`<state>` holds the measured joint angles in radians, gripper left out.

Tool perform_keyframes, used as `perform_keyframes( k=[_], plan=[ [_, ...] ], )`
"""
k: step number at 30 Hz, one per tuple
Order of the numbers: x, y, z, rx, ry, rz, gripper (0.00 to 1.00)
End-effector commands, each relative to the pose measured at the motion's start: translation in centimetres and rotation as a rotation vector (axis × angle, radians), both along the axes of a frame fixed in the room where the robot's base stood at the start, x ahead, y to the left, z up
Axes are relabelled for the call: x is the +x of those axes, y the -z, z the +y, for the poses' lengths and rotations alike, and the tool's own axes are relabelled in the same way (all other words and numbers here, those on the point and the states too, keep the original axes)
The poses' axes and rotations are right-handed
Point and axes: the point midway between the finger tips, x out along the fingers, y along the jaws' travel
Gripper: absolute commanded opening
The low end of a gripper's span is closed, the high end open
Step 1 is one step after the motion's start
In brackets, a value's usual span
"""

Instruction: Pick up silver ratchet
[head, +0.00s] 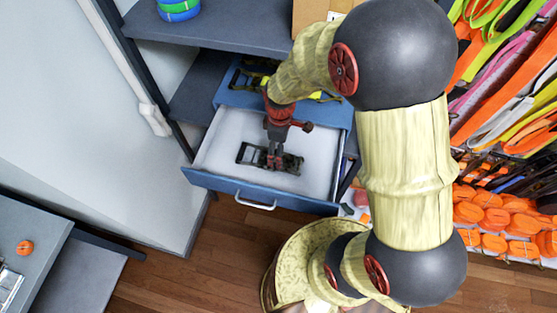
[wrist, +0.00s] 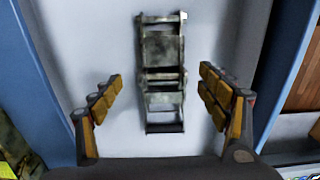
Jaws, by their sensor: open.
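The silver ratchet (wrist: 162,62) lies on the pale floor of an open blue drawer (head: 225,185). In the wrist view it looks like a worn metal frame, lengthwise up the picture. In the head view the ratchet (head: 247,153) is partly hidden by my gripper (head: 275,164). In the wrist view my gripper (wrist: 160,86) is open, with one yellow-padded finger to the left of the ratchet and one to the right. Gaps show between both fingers and the ratchet. The height of the fingertips above the drawer floor is hard to tell.
The drawer walls stand on both sides of my gripper, and a grey shelf (head: 215,32) lies above and behind. Orange straps (head: 490,215) hang at the right. A grey table with an orange roll (head: 25,248) is at lower left. The drawer floor around the ratchet is clear.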

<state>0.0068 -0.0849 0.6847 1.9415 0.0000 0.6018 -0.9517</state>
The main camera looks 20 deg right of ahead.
Motion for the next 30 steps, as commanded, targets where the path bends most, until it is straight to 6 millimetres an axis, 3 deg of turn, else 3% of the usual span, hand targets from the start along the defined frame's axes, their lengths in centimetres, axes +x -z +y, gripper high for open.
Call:
perform_keyframes(
  k=[13,22,30],
  plan=[
    [-0.3,5.2,0.4,0.0,0.002,0.0,0.76],
    [-0.3,5.6,0.4,0.0,0.002,-0.001,0.75],
    [-0.3,5.6,0.4,0.0,0.003,-0.001,0.6]
  ],
)
